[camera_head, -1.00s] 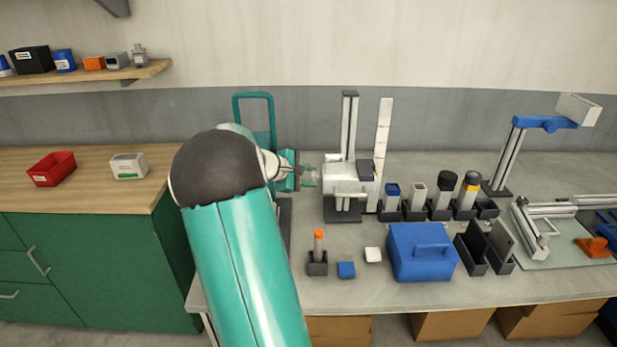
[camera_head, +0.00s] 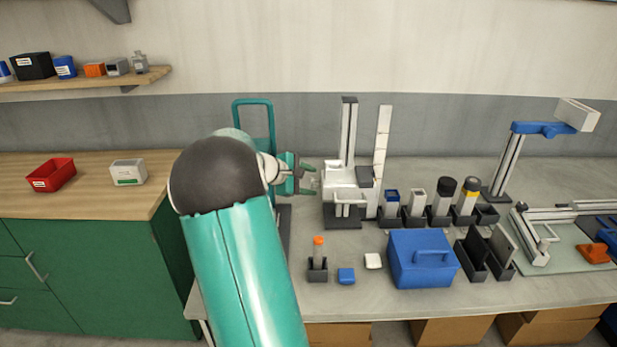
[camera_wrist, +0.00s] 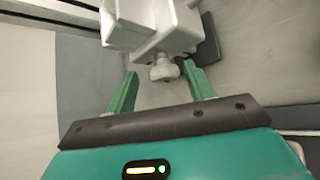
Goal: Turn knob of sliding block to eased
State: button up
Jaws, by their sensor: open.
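The sliding block (camera_head: 346,177) is a white block on an upright grey rail (camera_head: 348,130) with a dark base. Its knob (camera_wrist: 164,70) is a pale lobed knob on a short stem, seen in the wrist view below the white block (camera_wrist: 168,28). My gripper (camera_head: 310,180) is at the block's left side. In the wrist view my gripper (camera_wrist: 160,75) is open, with one green finger on each side of the knob. The fingertips are near the knob; I cannot tell whether either touches it. Any setting marks are not readable.
A white upright scale strip (camera_head: 382,160) stands right of the rail. Several dark holders with bottles (camera_head: 444,200) stand further right. A blue box (camera_head: 422,260), a blue cap (camera_head: 346,275) and an orange-topped tube (camera_head: 318,255) are in front. A teal frame (camera_head: 254,105) stands behind my arm.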

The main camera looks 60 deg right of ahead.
jog(key=s+a+r, duration=0.3)
jog(key=a+r, duration=0.3)
jog(key=s+a+r, duration=0.3)
jog(key=a+r, duration=0.3)
jog(key=shift+s+a+r, duration=0.2)
jog(key=shift+s+a, duration=0.05)
jog(key=shift+d, duration=0.1)
